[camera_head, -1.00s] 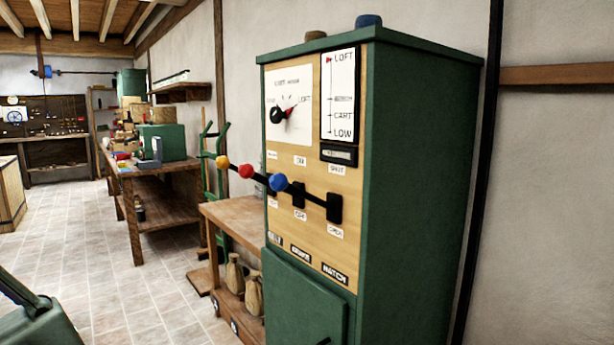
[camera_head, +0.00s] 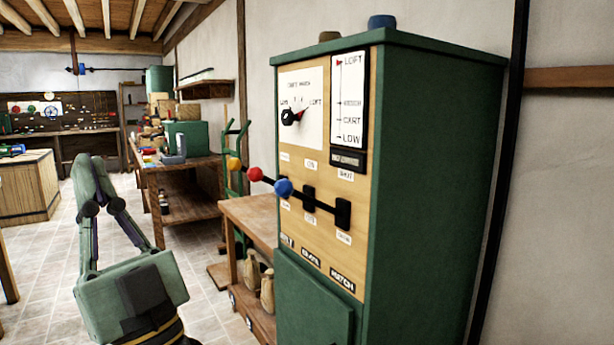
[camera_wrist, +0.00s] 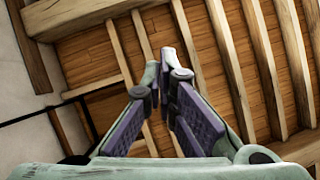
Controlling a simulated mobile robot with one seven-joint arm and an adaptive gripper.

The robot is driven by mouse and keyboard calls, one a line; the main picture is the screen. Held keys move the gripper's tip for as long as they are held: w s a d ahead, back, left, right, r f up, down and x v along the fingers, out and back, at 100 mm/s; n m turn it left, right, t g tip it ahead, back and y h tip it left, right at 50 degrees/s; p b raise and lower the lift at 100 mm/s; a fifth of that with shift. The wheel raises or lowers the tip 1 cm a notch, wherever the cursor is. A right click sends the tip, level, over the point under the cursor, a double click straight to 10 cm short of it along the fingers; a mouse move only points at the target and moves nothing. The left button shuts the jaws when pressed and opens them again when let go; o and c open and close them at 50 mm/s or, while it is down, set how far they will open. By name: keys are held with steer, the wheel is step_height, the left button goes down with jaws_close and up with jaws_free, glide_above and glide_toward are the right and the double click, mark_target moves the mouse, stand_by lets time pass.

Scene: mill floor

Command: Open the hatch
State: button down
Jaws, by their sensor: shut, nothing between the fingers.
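A green control cabinet (camera_head: 432,180) stands on the right with a wooden front panel. Three levers stick out from it, with a yellow knob (camera_head: 234,164), a red knob (camera_head: 255,174) and a blue knob (camera_head: 284,187). The blue-knobbed lever is nearest and comes from the rightmost slot (camera_head: 343,214), between a "SHUT" label above and a seemingly "OPEN" label below. A "HATCH" label (camera_head: 342,280) is at lower right. The hatch itself is not recognisable. My gripper (camera_head: 92,165) is shut and empty, pointing up, left of the levers and apart from them; the wrist view shows its fingers (camera_wrist: 163,68) against the ceiling.
A low wooden bench (camera_head: 252,215) with sacks (camera_head: 267,288) beneath stands left of the cabinet. A green hand truck (camera_head: 236,140) and a cluttered workbench (camera_head: 185,163) are behind. A wooden crate (camera_head: 28,188) stands far left. Tiled floor between is open.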

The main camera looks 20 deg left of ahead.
steer(key=w+d+m+t+h+p, duration=0.2)
steer(key=w+m+t+h, duration=0.35)
steer(key=w, duration=0.25)
steer(key=w+d+m+t+h+p, duration=0.1)
steer(key=w+d+m+t+h, duration=0.3)
steer(key=w+m, duration=0.35)
steer(key=w+d+f+m+h+p, duration=0.3)
steer(key=w+d+f+m+h, duration=0.5)
steer(key=w, duration=0.5)
steer(key=d+m+h, duration=0.2)
steer(key=d, duration=0.1)
steer(key=shift+f+m, duration=0.15)
steer(key=shift+m, duration=0.15)
steer(key=shift+g+h, duration=0.25)
step_height(320, 180, up, 2)
steer(key=p, duration=0.4)
glide_above(313, 201)
steer(key=s+d, duration=0.2)
steer(key=d, duration=0.1)
steer(key=s+a+f, duration=0.1)
steer(key=s+a, duration=0.1)
steer(key=a, duration=0.1)
steer(key=shift+f, duration=0.35)
steer(key=shift+f, duration=0.1)
